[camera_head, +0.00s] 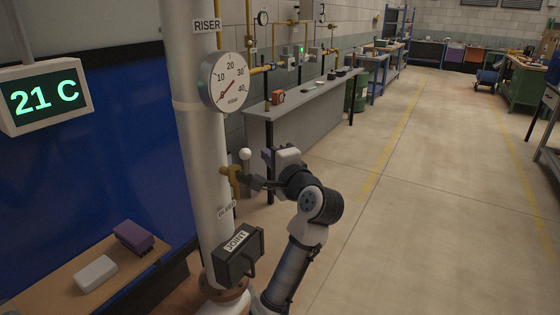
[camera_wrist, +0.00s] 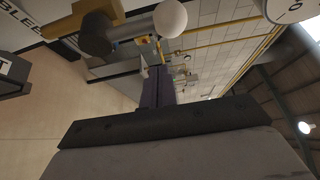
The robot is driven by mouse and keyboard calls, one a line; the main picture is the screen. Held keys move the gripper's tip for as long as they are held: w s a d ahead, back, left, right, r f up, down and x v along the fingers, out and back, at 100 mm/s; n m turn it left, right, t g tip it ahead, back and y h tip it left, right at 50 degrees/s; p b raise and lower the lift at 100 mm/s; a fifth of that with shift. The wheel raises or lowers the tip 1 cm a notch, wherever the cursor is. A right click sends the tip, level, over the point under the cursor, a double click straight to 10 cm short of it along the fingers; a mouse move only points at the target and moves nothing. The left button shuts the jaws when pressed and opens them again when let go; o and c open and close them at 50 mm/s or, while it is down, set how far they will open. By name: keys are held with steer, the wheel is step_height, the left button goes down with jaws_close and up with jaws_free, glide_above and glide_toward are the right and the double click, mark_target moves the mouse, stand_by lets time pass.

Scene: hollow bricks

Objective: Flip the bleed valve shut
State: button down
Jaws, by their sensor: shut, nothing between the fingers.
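The bleed valve (camera_head: 232,180) is a brass fitting on the right side of the white riser pipe. Its lever stands upright and ends in a white ball knob (camera_head: 245,154). In the wrist view the brass valve body (camera_wrist: 97,15) is at the top left, and the lever runs right to the white ball (camera_wrist: 170,18). My gripper (camera_head: 266,155) is just right of the ball, at about its height. In the wrist view its purple fingers (camera_wrist: 158,88) are together and empty, below the ball in the picture. They look apart from the ball.
The riser pipe (camera_head: 205,140) carries a round gauge (camera_head: 229,82) above the valve and a dark JOINT box (camera_head: 238,256) below it. A wooden shelf (camera_head: 60,282) at the lower left holds a purple block and a white block. A grey bench (camera_head: 300,120) stands behind my arm. Open floor lies right.

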mark_target(245, 166)
steer(key=shift+s+a+p, duration=0.45)
steer(key=shift+s+a, duration=0.95)
steer(key=shift+s, duration=0.05)
